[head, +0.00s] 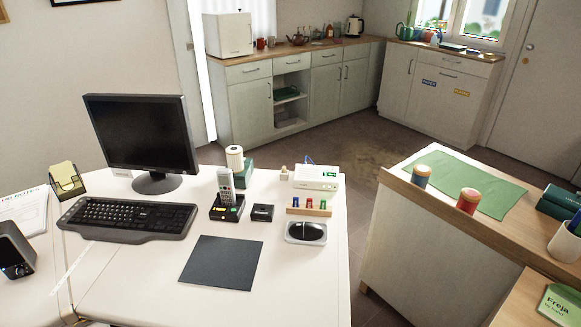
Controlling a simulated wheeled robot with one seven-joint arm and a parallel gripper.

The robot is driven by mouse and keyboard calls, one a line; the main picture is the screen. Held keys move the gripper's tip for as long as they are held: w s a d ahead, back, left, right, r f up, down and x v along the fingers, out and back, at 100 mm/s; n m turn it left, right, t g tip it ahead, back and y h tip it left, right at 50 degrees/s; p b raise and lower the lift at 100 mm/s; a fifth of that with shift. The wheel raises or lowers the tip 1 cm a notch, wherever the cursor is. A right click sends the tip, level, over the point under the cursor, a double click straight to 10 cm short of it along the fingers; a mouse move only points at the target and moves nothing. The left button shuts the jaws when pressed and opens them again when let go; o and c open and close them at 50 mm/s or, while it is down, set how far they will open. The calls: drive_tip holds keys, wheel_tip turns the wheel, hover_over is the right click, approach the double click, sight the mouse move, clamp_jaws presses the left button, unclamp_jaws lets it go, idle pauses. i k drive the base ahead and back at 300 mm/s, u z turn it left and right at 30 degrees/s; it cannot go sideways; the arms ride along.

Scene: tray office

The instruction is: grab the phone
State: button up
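The phone (226,186) is a light grey cordless handset with a keypad. It stands upright, leaning slightly, in a black cradle (226,210) on the white desk (150,275). Its lower end is hidden inside the cradle. My gripper is not in the head view, so where it is relative to the phone cannot be seen.
Around the phone are a white roll (235,158) on a green box, a small black box (263,212), a white device (316,178), a monitor (140,130) and a keyboard (128,215). A dark mat (222,262) lies in front.

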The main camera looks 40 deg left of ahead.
sight(225, 180)
drive_tip(key=u, duration=2.25)
drive_tip(key=i, duration=0.5)
drive_tip(key=z, duration=0.05)
drive_tip(key=k, duration=1.1)
drive_tip(key=u, duration=0.95)
drive_tip(key=i, duration=1.4)
drive_tip(key=z, duration=0.6)
